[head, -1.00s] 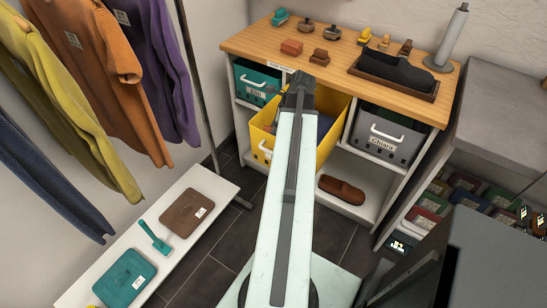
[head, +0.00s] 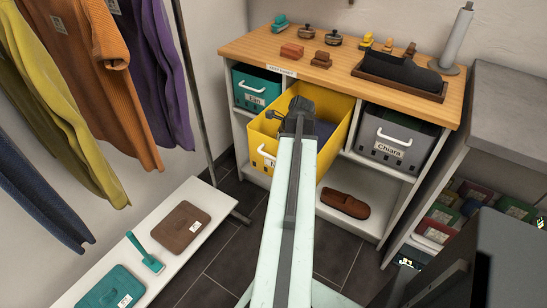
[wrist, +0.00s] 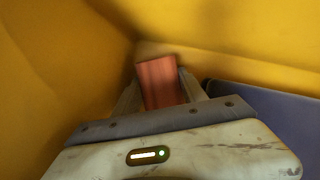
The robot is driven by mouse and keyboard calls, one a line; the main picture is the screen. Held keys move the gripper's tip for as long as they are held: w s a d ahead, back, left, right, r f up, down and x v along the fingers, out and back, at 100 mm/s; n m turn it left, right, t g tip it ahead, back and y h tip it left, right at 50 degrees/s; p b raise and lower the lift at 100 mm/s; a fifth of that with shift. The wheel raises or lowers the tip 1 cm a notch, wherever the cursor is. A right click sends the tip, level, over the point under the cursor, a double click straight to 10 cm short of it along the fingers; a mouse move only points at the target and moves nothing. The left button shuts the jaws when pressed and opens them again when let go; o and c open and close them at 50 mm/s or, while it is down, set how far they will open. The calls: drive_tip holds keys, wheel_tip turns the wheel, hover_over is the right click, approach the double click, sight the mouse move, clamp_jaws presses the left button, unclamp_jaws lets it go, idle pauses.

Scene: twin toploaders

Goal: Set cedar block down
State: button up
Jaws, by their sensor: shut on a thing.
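In the wrist view, the cedar block (wrist: 160,82) is a reddish, grained block between the two fingers of my gripper (wrist: 160,92), which is shut on it. The yellow walls of a bin (wrist: 230,50) rise around it, close to a corner. In the head view, my gripper (head: 298,112) reaches into the yellow bin (head: 262,143), pulled out from under the wooden counter. The arm hides the block there. I cannot tell whether the block touches the bin's floor.
A dark blue-purple thing (wrist: 275,115) lies in the bin beside my gripper. A teal bin (head: 254,92) and a grey bin (head: 392,140) flank it. The counter (head: 250,45) holds blocks, brushes, tins and a dark tray. A brown slipper (head: 344,203) lies on the lower shelf.

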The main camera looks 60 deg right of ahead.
drive_tip(key=shift+f, duration=0.15)
drive_tip(key=o, duration=1.3)
drive_tip(key=shift+c, duration=0.2)
drive_tip(key=shift+r, duration=0.3)
drive_tip(key=p+v, duration=1.1)
drive_tip(key=v, duration=0.1)
drive_tip(key=shift+f, duration=0.15)
